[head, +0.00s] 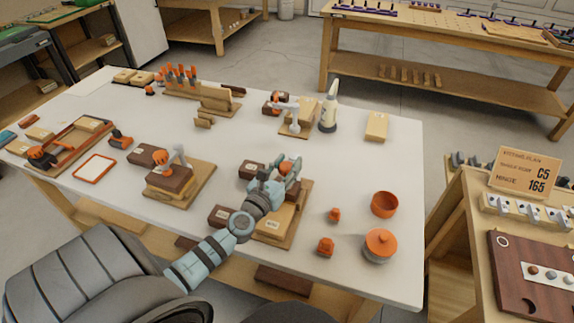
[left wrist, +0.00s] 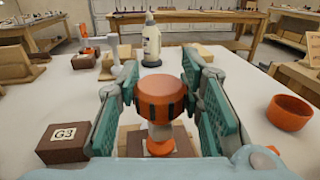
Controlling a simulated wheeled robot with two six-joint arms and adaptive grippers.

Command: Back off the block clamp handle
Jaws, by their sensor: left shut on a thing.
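The block clamp handle is an orange knob (left wrist: 160,98) in the middle of the left wrist view. It stands upright over a grey and orange stem. In the head view only a little of the orange knob shows between my fingers. My left gripper (head: 285,168) is shut on the handle, with one teal finger pad on each side of it; it also fills the sides of the left wrist view (left wrist: 160,110). Under it is a clamp fixture on a wooden board (head: 303,203), partly hidden by my arm. My right gripper is not in view.
Dark blocks lie left of the fixture, one labelled G3 (left wrist: 65,140). Right of it are an orange bowl (head: 384,205), a lidded orange pot (head: 380,245) and small orange pieces. Similar clamp fixtures stand to the left (head: 178,185) and behind (head: 296,128). A white bottle (head: 329,108) stands behind.

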